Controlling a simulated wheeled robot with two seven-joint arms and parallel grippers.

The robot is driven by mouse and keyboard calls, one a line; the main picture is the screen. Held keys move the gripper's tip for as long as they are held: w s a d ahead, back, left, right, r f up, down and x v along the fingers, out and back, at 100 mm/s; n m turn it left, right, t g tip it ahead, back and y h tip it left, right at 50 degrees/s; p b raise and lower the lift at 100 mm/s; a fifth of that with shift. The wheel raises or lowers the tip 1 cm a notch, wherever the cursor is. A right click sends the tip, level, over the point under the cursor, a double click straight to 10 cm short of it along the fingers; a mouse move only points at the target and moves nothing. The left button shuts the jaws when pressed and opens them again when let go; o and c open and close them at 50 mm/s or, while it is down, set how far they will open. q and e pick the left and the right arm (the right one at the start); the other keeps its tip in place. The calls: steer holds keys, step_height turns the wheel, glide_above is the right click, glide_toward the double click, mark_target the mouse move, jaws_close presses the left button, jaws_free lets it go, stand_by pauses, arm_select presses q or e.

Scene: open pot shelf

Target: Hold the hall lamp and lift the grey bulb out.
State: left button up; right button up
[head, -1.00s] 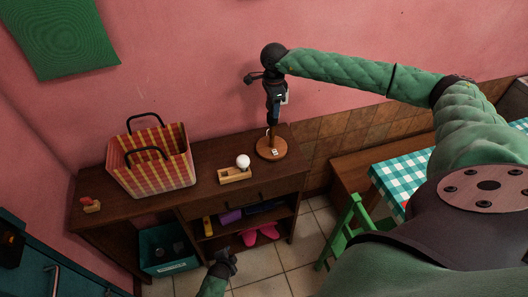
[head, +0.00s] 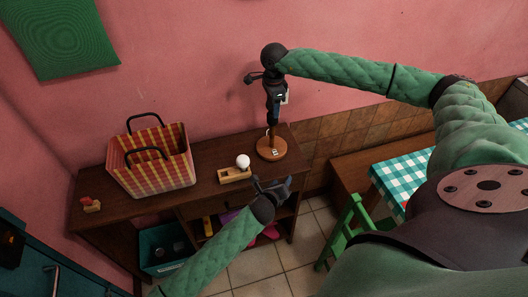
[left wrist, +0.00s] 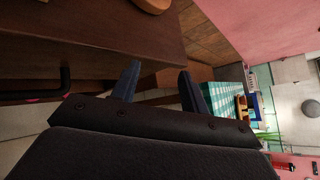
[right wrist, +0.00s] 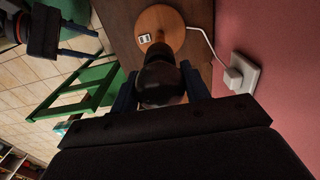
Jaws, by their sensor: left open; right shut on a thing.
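The hall lamp's round wooden base (head: 272,150) stands upright on the dark desk, and its base also shows in the right wrist view (right wrist: 158,28). My right gripper (head: 275,106) reaches down from above and is shut on the lamp's upper part. In the right wrist view a dark rounded lamp top (right wrist: 160,80) sits between its fingers; I cannot tell whether this is the grey bulb. My left gripper (head: 273,184) is open and empty before the desk's front edge, lower than the lamp. It also shows in the right wrist view (right wrist: 75,42).
A white bulb (head: 243,161) rests in a small wooden holder (head: 234,177) left of the lamp. A checked basket (head: 150,165) stands further left. The lamp's white cord (right wrist: 205,40) runs to a wall socket (right wrist: 240,73). A green chair (head: 350,225) is at right.

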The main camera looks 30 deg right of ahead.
mark_target(271, 138)
arm_select(q)
steer(key=w+r+m+t, duration=0.3)
steer(key=w+r+m, duration=0.3)
steer(key=w+r, duration=0.3)
steer(key=x, duration=0.4)
steer(key=f+x, duration=0.1)
steer(key=x, duration=0.3)
steer(key=a+x, duration=0.1)
steer(key=x, duration=0.3)
steer(key=shift+w+d+f, duration=0.15)
steer(key=shift+w+f, duration=0.15)
steer(key=shift+w, duration=0.15)
jaws_close()
stand_by(0.5)
stand_by(1.1)
arm_select(e)
steer(key=shift+r, duration=4)
